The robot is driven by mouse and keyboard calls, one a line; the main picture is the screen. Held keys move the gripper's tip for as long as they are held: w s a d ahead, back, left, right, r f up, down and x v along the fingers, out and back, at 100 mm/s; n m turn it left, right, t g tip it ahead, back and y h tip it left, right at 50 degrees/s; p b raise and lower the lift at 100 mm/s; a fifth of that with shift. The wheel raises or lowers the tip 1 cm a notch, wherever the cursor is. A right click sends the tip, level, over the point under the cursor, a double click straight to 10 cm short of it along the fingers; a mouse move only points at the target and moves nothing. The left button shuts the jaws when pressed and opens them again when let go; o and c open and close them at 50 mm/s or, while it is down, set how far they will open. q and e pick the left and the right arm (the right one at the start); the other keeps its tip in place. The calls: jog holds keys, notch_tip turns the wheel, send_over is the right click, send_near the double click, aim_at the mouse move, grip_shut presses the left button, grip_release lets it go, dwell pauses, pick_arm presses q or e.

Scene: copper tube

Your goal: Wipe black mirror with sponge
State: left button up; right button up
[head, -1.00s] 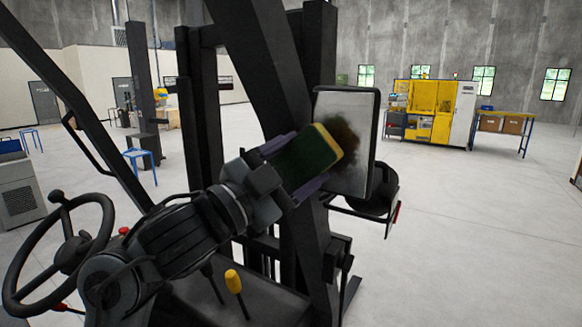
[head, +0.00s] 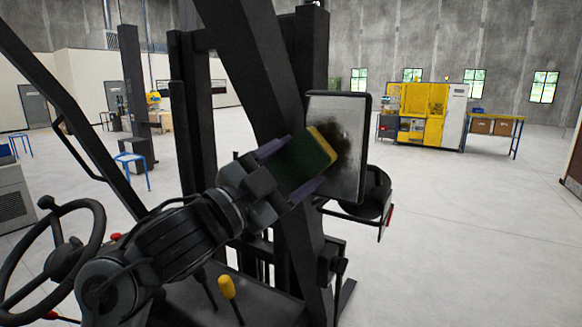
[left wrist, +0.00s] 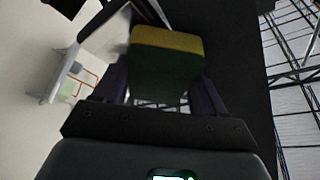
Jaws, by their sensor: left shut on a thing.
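The black-framed mirror (head: 350,108) is mounted on the forklift's dark post, right of centre in the head view. A dark brown smudge lies on the left and middle of its grey glass. My left gripper (head: 290,168) is shut on the sponge (head: 306,166), green with a yellow edge. The sponge's yellow edge is at the mirror's left side, over the smudge; I cannot tell whether it touches the glass. In the left wrist view the sponge (left wrist: 166,70) sits between the two fingers, with part of the mirror (left wrist: 104,45) at upper left. My right gripper is not in view.
The forklift's slanted post (head: 262,80) stands right behind my left gripper. A steering wheel (head: 62,255) and a yellow-knobbed lever (head: 227,287) are at lower left. A round black lamp (head: 372,192) sits below the mirror. Open floor lies to the right.

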pick_arm(q)
jog(key=shift+w+d, duration=0.35)
jog(key=shift+w, duration=0.2)
